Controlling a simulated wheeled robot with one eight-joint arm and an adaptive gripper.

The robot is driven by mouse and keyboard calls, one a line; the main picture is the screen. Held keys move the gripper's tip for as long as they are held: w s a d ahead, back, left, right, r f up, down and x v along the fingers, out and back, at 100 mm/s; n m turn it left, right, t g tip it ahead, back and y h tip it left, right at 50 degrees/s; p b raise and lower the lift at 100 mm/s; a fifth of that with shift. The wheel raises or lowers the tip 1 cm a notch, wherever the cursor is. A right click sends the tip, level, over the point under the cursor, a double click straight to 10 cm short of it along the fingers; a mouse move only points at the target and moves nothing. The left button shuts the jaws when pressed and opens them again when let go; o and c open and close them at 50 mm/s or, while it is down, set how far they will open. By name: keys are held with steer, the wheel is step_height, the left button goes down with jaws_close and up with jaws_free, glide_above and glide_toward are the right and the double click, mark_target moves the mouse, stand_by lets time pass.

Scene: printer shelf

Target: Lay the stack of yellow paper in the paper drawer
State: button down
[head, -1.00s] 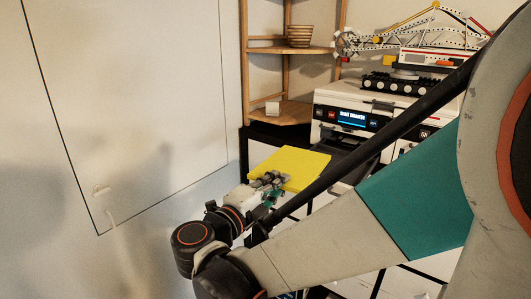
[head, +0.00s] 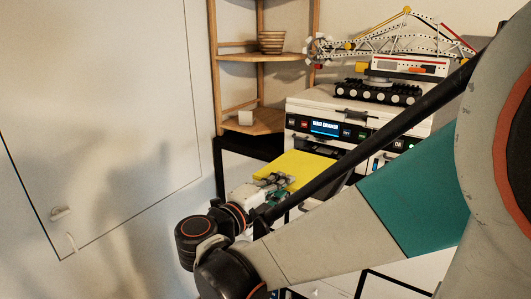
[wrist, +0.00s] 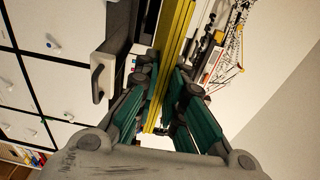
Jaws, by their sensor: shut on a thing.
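The stack of yellow paper (head: 303,170) is held flat in front of the printer in the head view. My gripper (head: 270,183) is shut on its near edge. In the wrist view the stack (wrist: 172,50) shows edge-on between the two fingers of my gripper (wrist: 163,100), which press on both faces. The white printer (head: 345,112) with a lit blue display stands behind the stack. In the wrist view a dark grey handle (wrist: 101,75) on a white front lies left of the stack, apart from it. I cannot tell how far the paper drawer is open; my arm and the stack hide the printer's lower part.
A toy crane model (head: 395,65) stands on top of the printer. A wooden corner shelf (head: 262,57) with a striped bowl (head: 271,42) and a white cup (head: 245,117) is left of it. White cabinet fronts (wrist: 40,80) with small handles fill the wrist view's left side.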

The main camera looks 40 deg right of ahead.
steer(key=shift+g+y, duration=0.3)
steer(key=shift+y, duration=0.2)
steer(key=shift+w+r+p+x, duration=0.15)
steer(key=shift+r+p+x, duration=0.1)
steer(key=shift+x, duration=1.4)
steer(key=shift+w+r+p+x, duration=0.1)
steer(key=shift+p+x, duration=0.15)
steer(key=shift+x, duration=1.4)
steer(key=shift+w+r+p+x, duration=0.15)
steer(key=shift+r+p+x, duration=0.1)
steer(key=shift+x, duration=1.35)
steer(key=shift+f+y, duration=0.7)
steer(key=shift+f, duration=0.3)
steer(key=c, duration=1.6)
jaws_free()
steer(key=shift+f+b, duration=0.55)
steer(key=shift+f, duration=0.3)
steer(key=shift+a, duration=0.1)
steer(key=shift+p+v, duration=0.7)
steer(key=shift+v, duration=3.25)
steer(key=shift+a+g, duration=0.1)
steer(key=shift+g, duration=0.2)
